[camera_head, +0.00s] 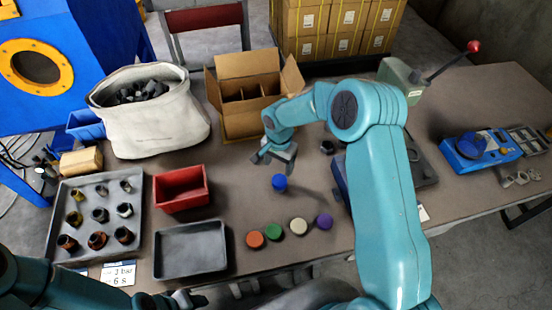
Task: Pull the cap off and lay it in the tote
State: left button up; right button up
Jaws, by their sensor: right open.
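A small blue cap-like cylinder (279,183) stands on the brown table; I cannot tell whether it sits on something. My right gripper (272,158) is open and empty, above and slightly left of it, not touching it. A red open bin (181,203), which may be the tote, stands on the table to the left and looks empty. My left arm comes in at the bottom left. My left gripper (186,298) is at the bottom edge, partly cut off, and its jaws cannot be made out.
Coloured discs (298,226) and an empty dark tray (190,250) lie near the front edge. A grey tray (72,190) holds several metal fittings. A white sack (150,135) and an open cardboard box (240,120) stand behind. A blue device (480,152) is at right.

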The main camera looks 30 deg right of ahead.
aim_at(279, 180)
jog(key=shift+a+f, duration=0.2)
jog(key=shift+f, duration=0.1)
jog(key=shift+s+f+b, duration=0.25)
jog(key=shift+f+b, duration=0.05)
jog(key=shift+f, duration=0.05)
jog(key=shift+s+d+f+b, duration=0.15)
jog(key=shift+s+f+b, duration=0.1)
jog(key=shift+f, duration=0.3)
jog(key=shift+s+d+f+b, duration=0.1)
jog(key=shift+d+f+b, duration=0.1)
jog(key=shift+f, duration=0.3)
jog(key=shift+w+a+f+b, duration=0.1)
jog(key=shift+w+f+b, duration=0.1)
jog(key=shift+f, duration=0.4)
jog(key=shift+w+a+f+b, duration=0.1)
jog(key=shift+f+b, duration=0.05)
jog(key=shift+f, duration=0.45)
jog(key=shift+a+f, duration=0.1)
jog(key=shift+f, duration=0.3)
jog(key=shift+s+f, duration=0.25)
jog(key=shift+f, duration=0.05)
jog(key=shift+d+f+b, duration=0.15)
jog(key=shift+d+b, duration=0.05)
jog(key=shift+b, duration=0.1)
jog(key=shift+w+a+f, duration=0.15)
jog(key=shift+w, duration=0.15)
jog(key=shift+s, duration=0.2)
jog(key=shift+c, duration=1.2)
jog(key=c, duration=0.6)
jog(key=shift+w, duration=0.1)
